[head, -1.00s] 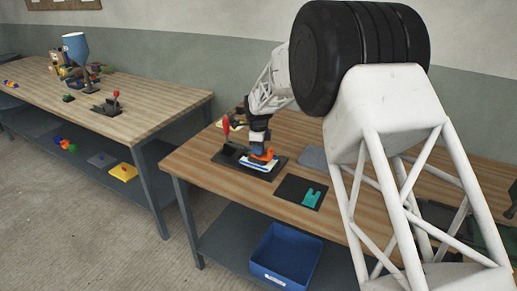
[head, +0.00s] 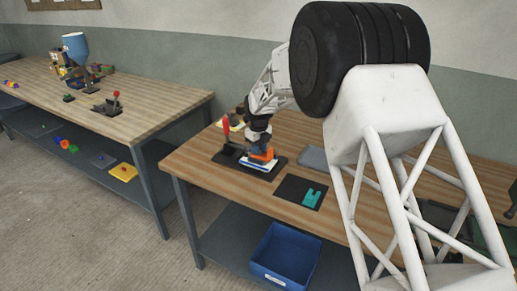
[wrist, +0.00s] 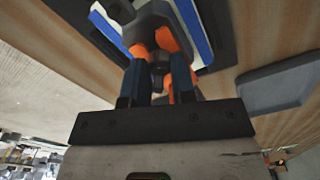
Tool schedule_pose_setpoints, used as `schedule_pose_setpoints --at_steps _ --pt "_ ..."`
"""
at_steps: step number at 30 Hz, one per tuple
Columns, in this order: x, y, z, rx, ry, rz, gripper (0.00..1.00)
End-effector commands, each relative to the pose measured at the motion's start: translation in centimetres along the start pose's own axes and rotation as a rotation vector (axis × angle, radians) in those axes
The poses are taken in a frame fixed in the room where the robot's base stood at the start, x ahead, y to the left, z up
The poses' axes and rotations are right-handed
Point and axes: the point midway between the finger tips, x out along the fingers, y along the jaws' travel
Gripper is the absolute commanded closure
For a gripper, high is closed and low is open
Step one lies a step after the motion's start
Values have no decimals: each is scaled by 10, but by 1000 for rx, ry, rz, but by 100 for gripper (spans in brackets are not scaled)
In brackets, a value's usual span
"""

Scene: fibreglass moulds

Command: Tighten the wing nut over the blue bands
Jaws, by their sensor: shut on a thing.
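The orange wing nut (head: 262,156) sits over the white and blue mould (head: 277,164) on a black base at the left of the near table. In the wrist view, orange parts of the wing nut (wrist: 168,41) show around my fingertips, and a blue band (wrist: 192,20) runs beside them on the white surface. My gripper (wrist: 158,72) points down at the mould and is shut on the wing nut. It also shows in the head view (head: 259,143). My fingers hide part of the nut, and its thread cannot be seen.
A red-handled clamp (head: 227,126) stands close to the left of my gripper. A black mat with a teal piece (head: 310,198) lies in front, and a grey tray (head: 312,157) lies to the right. A blue bin (head: 286,255) is on the lower shelf.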

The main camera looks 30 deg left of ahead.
Motion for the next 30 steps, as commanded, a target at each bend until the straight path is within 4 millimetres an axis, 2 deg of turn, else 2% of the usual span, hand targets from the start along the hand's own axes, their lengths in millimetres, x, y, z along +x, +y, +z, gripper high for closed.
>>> schedule_pose_setpoints --at_steps 15,30 --pt "0 0 0 254 0 0 100" --pt "0 0 0 343 0 0 99"
